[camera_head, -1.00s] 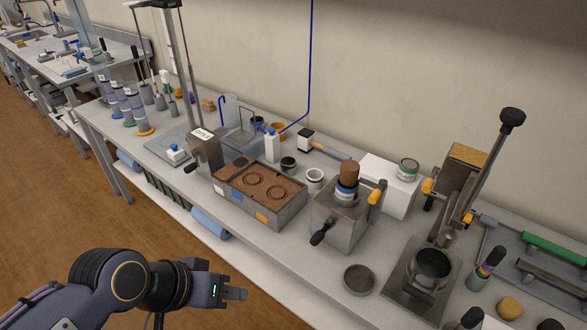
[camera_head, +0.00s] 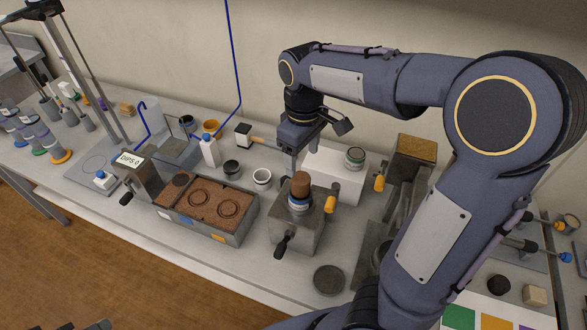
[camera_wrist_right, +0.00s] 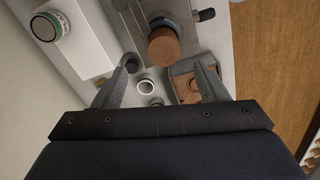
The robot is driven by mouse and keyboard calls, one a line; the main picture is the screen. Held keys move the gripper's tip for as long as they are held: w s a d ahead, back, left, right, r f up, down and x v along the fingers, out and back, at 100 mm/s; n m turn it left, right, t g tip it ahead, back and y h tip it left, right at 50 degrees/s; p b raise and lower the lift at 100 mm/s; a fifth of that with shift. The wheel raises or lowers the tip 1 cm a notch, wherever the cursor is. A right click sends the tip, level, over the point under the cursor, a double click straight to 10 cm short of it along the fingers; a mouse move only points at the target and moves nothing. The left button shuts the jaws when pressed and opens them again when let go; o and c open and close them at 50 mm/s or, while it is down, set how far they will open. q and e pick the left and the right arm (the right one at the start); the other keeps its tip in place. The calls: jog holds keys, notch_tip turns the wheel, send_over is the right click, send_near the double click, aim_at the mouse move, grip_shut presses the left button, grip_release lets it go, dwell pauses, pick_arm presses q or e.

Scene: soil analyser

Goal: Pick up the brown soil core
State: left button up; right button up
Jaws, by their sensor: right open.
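The brown soil core (camera_head: 301,183) stands upright, its top sticking out of a blue-and-white ringed sleeve on a grey metal device (camera_head: 290,231). My right gripper (camera_head: 312,150) is open and empty, behind and a little above the core in the head view. In the right wrist view the core (camera_wrist_right: 164,46) shows its round brown end, beyond the tips and between the lines of the two spread fingers (camera_wrist_right: 168,66); I see no contact. Of my left arm only a dark sliver shows at the bottom left edge of the head view; its jaws are hidden.
The device has an orange-handled lever (camera_head: 331,200) right of the core and a black-knobbed handle (camera_head: 281,246) in front. A white box (camera_head: 345,185) with a tin stands close behind. A soil tray (camera_head: 236,231) lies left. My right arm hides much of the right bench.

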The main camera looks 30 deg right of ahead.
aim_at(301, 178)
jog(key=f, duration=0.7)
jog(key=shift+s+a+f+p, duration=0.15)
jog(key=shift+s+a+p, duration=0.05)
jog(key=shift+p, duration=0.1)
jog(key=shift+c, duration=0.4)
jog(key=c, duration=0.9)
jog(key=shift+c, duration=0.5)
jog(key=shift+r, duration=0.2)
